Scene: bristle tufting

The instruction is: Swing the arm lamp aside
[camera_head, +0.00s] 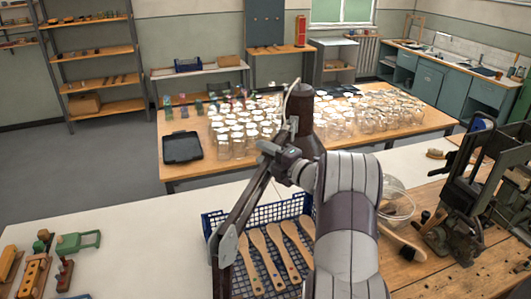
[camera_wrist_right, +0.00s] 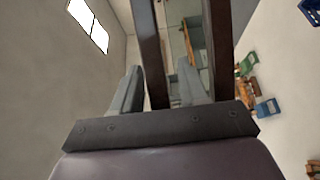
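The arm lamp (camera_head: 237,219) stands in the middle of the head view, with paired dark bars rising to a joint and a dark brown shade (camera_head: 304,108) above the far table. My right gripper (camera_head: 280,160) is at the lamp's joint, partly hidden by its own wrist. In the right wrist view, its two grey fingers (camera_wrist_right: 158,88) are apart. One dark lamp bar (camera_wrist_right: 151,45) runs between them, with a gap to the right finger; another bar (camera_wrist_right: 217,50) passes to the right. Contact with the lamp cannot be told. My left gripper is not in view.
A blue crate (camera_head: 213,219) with wooden brush handles (camera_head: 270,260) lies under the lamp. Many glass jars (camera_head: 380,112) and a black tray (camera_head: 182,147) stand on the far table. A dark machine (camera_head: 470,190) is at right.

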